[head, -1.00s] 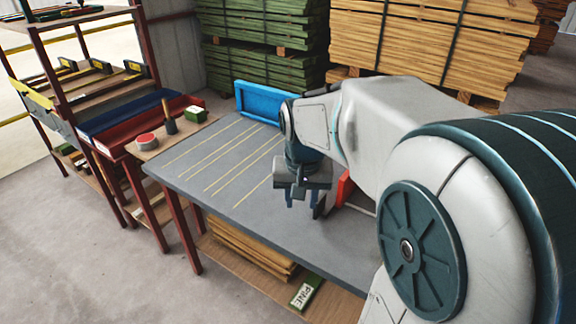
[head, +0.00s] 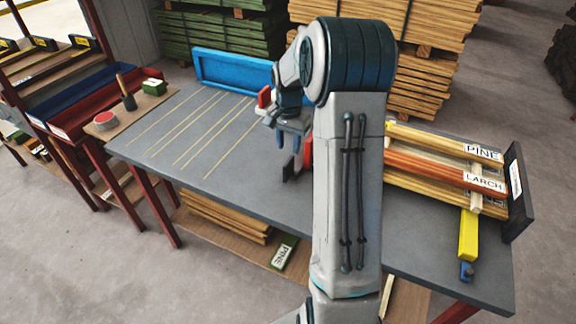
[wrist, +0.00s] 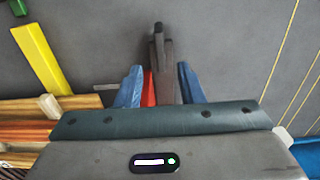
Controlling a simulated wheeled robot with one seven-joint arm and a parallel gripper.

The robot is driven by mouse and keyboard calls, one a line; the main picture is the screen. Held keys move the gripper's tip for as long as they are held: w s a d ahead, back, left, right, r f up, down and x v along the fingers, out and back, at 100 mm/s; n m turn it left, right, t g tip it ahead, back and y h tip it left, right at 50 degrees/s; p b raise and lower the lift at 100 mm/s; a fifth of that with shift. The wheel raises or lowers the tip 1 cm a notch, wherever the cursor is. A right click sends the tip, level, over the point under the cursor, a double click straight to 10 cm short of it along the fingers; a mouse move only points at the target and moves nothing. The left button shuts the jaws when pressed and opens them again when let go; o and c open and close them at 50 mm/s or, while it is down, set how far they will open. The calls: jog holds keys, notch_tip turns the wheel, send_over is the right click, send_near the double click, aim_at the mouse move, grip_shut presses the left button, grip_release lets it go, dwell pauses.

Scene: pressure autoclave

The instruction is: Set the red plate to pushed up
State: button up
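The red plate (head: 307,152) stands upright on the grey workbench, mostly hidden behind my arm in the head view. In the wrist view a narrow red strip of it (wrist: 149,88) shows between my fingers, beside a dark grey upright part (wrist: 163,72). My gripper (head: 289,150) points down at the plate's left side, low over the bench. Its two blue fingers stand apart in the wrist view (wrist: 160,86), on either side of the red strip and grey part. I cannot tell whether either finger touches them.
Boards labelled pine and larch (head: 440,175) lie on the bench's right, by a black end plate (head: 516,192) and a yellow bar (head: 468,234). A blue fence (head: 225,72) stands at the back. The bench's left part is clear. A small red piece (head: 265,97) shows beside my wrist.

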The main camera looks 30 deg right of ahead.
aim_at(289, 161)
notch_tip(289, 161, down, 10)
jog(key=shift+r+p, duration=0.25)
jog(key=shift+p, duration=0.1)
grip_shut()
